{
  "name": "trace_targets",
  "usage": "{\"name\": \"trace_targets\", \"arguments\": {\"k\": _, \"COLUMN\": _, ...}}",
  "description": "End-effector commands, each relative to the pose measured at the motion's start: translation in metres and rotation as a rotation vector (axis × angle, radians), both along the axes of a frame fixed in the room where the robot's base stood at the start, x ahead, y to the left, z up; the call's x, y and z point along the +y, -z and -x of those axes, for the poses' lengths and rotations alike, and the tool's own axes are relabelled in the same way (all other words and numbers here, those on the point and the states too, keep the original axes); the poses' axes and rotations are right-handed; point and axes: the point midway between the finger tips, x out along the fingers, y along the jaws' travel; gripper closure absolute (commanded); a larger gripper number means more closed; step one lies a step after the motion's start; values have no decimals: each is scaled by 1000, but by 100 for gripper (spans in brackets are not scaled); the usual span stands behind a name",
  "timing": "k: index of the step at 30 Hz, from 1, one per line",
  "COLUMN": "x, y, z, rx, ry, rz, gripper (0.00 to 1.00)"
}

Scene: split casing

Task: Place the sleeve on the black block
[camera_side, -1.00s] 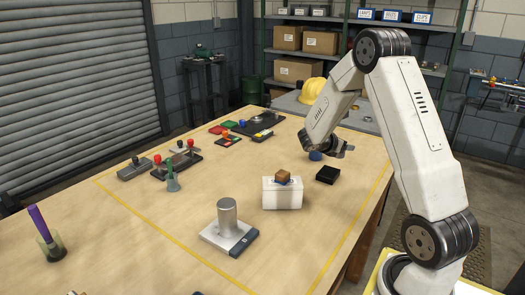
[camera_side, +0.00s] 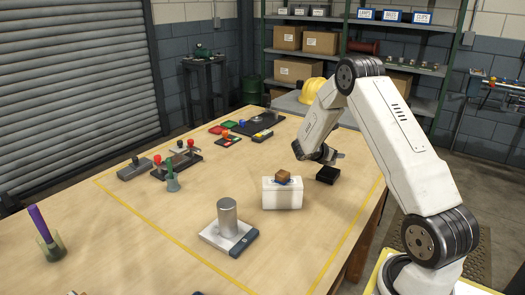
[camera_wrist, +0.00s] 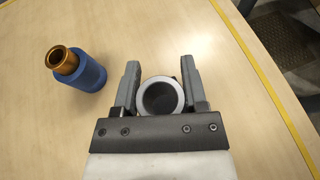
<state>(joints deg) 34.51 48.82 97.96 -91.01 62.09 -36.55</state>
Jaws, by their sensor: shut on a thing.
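The sleeve (camera_wrist: 143,97) is a pale grey ring with a dark bore, seen end-on between my fingers in the wrist view. My gripper (camera_wrist: 160,72) is shut on it. In the side view my gripper (camera_side: 331,155) is just above and behind the black block (camera_side: 327,175), a low dark square on the table. I cannot make out the sleeve in the side view. Small dark edges show behind the sleeve in the wrist view; I cannot tell whether they belong to the block or whether sleeve and block touch.
A blue cylinder (camera_wrist: 88,75) with a copper-coloured bushing (camera_wrist: 62,61) stands left of my gripper in the wrist view. A metal cylinder (camera_side: 228,218) on a plate stands nearer. Open table lies between.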

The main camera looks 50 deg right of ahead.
Motion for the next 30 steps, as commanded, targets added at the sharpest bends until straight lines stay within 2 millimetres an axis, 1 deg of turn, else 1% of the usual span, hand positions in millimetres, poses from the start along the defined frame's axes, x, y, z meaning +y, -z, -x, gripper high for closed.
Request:
{"name": "trace_targets", "arguments": {"k": 2, "x": -3, "y": 4, "z": -3, "rx": -1, "ry": 0, "rz": 1, "gripper": 100}}
{"name": "trace_targets", "arguments": {"k": 6, "x": -2, "y": 20, "z": -2, "rx": 2, "ry": -1, "rz": 0, "gripper": 100}}
{"name": "trace_targets", "arguments": {"k": 10, "x": -2, "y": 31, "z": -2, "rx": 0, "ry": 0, "rz": 1, "gripper": 100}}
{"name": "trace_targets", "arguments": {"k": 25, "x": -2, "y": 36, "z": -2, "rx": 0, "ry": 0, "rz": 1, "gripper": 100}}
{"name": "trace_targets", "arguments": {"k": 26, "x": -2, "y": 37, "z": -2, "rx": 0, "ry": 0, "rz": 0, "gripper": 42}}
{"name": "trace_targets", "arguments": {"k": 27, "x": -2, "y": 37, "z": -2, "rx": 0, "ry": 0, "rz": 0, "gripper": 29}}
{"name": "trace_targets", "arguments": {"k": 29, "x": -2, "y": 37, "z": -2, "rx": 0, "ry": 0, "rz": 0, "gripper": 10}}
{"name": "trace_targets", "arguments": {"k": 30, "x": -2, "y": 37, "z": -2, "rx": 0, "ry": 0, "rz": 0, "gripper": 10}}
